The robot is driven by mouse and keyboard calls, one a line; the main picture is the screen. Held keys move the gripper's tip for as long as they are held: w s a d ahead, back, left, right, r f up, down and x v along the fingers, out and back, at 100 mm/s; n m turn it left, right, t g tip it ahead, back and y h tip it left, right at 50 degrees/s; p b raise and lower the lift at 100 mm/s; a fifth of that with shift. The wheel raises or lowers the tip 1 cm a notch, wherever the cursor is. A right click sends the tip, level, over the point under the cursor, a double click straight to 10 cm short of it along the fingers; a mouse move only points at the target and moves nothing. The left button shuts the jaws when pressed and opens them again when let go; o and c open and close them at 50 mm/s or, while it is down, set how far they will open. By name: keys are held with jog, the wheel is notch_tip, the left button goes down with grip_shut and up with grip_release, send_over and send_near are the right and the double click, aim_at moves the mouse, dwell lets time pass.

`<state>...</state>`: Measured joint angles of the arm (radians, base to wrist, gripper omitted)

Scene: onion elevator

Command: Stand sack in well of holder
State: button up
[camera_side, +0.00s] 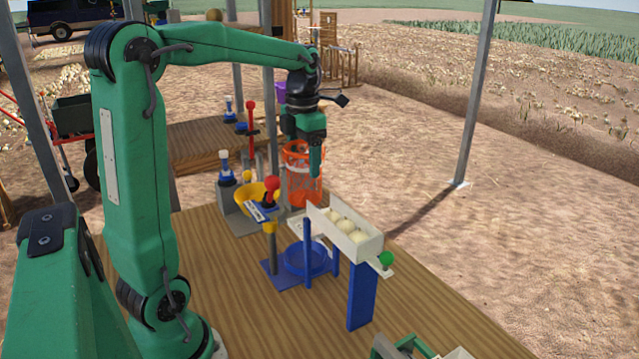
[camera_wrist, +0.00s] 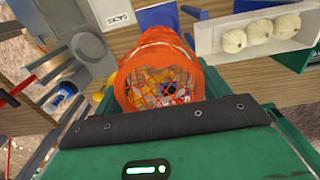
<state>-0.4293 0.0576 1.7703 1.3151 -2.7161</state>
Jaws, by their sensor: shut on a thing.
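An orange mesh sack (camera_side: 303,178) hangs upright below my gripper (camera_side: 306,138), behind the chute in the side view. My gripper is shut on the sack near its top rim. The sack's round open mouth (camera_wrist: 160,65) shows in the wrist view, with netting and something coloured inside that I cannot make out. The holder (camera_side: 304,259) is a blue round well on a blue base with blue posts, on the table in front of the sack. The sack is apart from the well, farther back. Whether the sack's bottom touches the table is hard to tell.
A white chute (camera_side: 345,232) with three onions and a green knob (camera_side: 385,259) stands on a blue post right beside the holder. A yellow bowl (camera_side: 250,198), a red-knobbed lever (camera_side: 271,188) and grey blocks stand left of the sack.

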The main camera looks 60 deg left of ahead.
aim_at(304, 181)
jog(key=shift+f, duration=0.1)
notch_tip(304, 181, down, 18)
dwell(1.0)
jog(key=o, duration=0.5)
jog(key=shift+o, duration=1)
notch_tip(304, 181, up, 12)
jog(key=shift+r, duration=0.15)
